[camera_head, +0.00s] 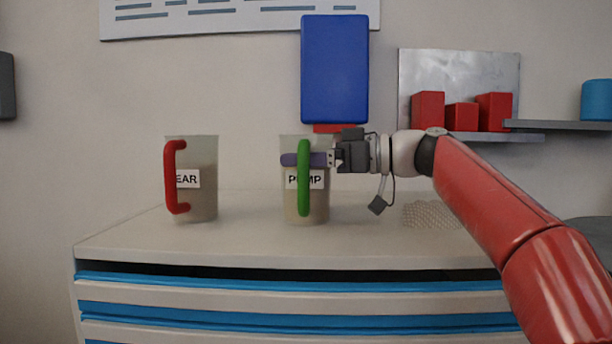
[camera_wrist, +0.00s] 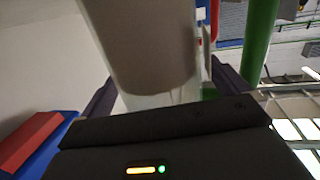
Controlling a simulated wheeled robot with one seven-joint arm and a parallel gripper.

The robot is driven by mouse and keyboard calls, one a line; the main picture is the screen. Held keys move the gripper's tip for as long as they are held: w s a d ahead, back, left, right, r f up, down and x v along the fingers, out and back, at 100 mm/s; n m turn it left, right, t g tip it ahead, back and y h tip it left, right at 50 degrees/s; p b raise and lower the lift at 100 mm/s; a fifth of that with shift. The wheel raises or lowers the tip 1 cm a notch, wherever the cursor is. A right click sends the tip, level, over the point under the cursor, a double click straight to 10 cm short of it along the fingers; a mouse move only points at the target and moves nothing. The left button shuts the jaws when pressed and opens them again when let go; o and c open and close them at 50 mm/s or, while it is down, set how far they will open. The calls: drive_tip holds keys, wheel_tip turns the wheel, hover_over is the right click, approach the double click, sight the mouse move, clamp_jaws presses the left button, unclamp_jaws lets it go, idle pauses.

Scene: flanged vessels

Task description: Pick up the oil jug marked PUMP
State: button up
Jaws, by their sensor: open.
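The oil jug marked PUMP (camera_head: 292,205) stands on the cabinet top, a translucent vessel with a green handle facing the head camera. In the wrist view the jug's body (camera_wrist: 150,50) fills the upper middle, and the green handle (camera_wrist: 258,40) is at the right. In the wrist view the jaws (camera_wrist: 160,92) are open with the jug's body between the fingers. Whether the fingers touch it, I cannot tell.
A second jug (camera_head: 205,205) with a red handle and a label reading "EAR" stands to the left. A blue panel (camera_head: 335,70) hangs above the PUMP jug. A pale mesh item (camera_head: 430,215) lies right on the cabinet top (camera_head: 250,250). Red boxes (camera_head: 428,110) sit on a shelf.

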drive_tip(key=c, duration=0.9)
drive_tip(key=shift+c, duration=0.9)
drive_tip(key=shift+r, duration=0.15)
